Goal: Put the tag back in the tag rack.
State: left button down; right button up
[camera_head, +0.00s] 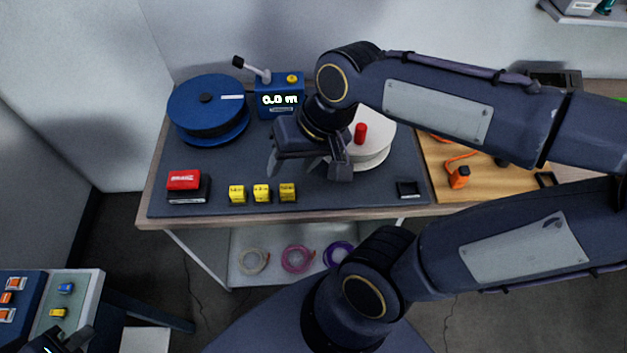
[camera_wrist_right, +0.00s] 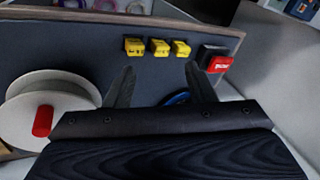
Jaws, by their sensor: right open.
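Three yellow tags with dark print (camera_head: 262,193) stand in a row near the front edge of the dark mat; they also show in the right wrist view (camera_wrist_right: 158,47). I cannot tell which thing is the tag rack. My right gripper (camera_head: 305,170) is open and empty above the mat, just behind the tags; its spread fingers (camera_wrist_right: 160,72) show in the wrist view, with the tags beyond their tips. My left gripper (camera_head: 62,342) is only partly in view at the bottom left corner, and its jaws cannot be made out.
A blue spool (camera_head: 207,105), a blue meter reading 0.0 m (camera_head: 280,97) and a white spool with red knob (camera_head: 372,150) stand behind. A red and black block (camera_head: 185,184) lies left, a small black tray (camera_head: 408,189) right. A side board (camera_head: 75,290) holds coloured blocks.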

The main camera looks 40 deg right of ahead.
jog(key=s, duration=0.1)
jog(key=s+f+n+t, duration=0.1)
jog(key=s, duration=0.1)
jog(key=s+t, duration=0.1)
jog(key=s, duration=0.1)
jog(key=shift+d+f+n, duration=0.25)
jog(key=shift+f+n, duration=0.05)
jog(key=shift+n, duration=0.1)
dwell(0.8)
